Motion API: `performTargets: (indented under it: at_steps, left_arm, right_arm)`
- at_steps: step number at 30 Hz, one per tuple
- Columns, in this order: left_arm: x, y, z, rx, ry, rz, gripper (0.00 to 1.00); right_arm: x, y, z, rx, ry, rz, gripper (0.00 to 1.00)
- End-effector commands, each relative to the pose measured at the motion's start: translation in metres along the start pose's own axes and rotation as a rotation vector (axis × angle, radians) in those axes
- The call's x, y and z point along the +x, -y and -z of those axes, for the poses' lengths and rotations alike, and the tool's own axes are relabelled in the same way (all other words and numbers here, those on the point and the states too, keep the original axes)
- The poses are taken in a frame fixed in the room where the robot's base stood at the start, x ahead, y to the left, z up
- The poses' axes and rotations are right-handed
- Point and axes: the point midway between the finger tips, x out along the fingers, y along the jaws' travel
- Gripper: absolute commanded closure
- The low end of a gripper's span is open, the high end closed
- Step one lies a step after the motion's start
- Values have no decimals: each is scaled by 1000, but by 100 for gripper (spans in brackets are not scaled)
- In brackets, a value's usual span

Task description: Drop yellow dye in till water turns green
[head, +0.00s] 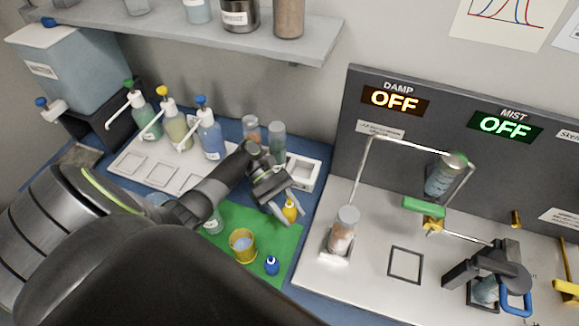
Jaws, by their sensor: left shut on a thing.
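My left gripper (287,200) is shut on a small yellow dye bottle (290,210). It holds the bottle over the right part of a green mat (285,240). A yellow-rimmed cup (243,258) with pale bluish water (243,243) stands on the mat, lower left of the bottle and apart from it. The water does not look green. A small blue dye bottle (272,265) stands right of the cup. A clear jar (213,223) shows behind the cup, partly hidden by my left arm. My right gripper is not in view.
Pump bottles with green, yellow and blue tops (208,137) stand in a white rack (130,157) behind my left arm. Right of the mat is a white bench (375,285) with a pinkish jar (342,238), a wire frame and a dark clamp device (490,270). A shelf (310,45) hangs above.

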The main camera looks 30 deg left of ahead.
Motion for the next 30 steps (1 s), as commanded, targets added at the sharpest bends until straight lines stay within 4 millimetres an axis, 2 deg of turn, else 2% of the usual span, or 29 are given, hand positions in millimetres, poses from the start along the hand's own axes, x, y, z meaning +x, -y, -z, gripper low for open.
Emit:
performTargets:
  at_steps: [17,24,30]
  left_arm:
    - [-5,-1,-10,-4,-1,-9,88]
    - [-13,-12,-6,-54,-3,-136,88]
    - [-22,-24,-14,-117,-3,-290,88]
  right_arm:
    - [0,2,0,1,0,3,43]
    - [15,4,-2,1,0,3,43]
    - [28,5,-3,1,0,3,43]
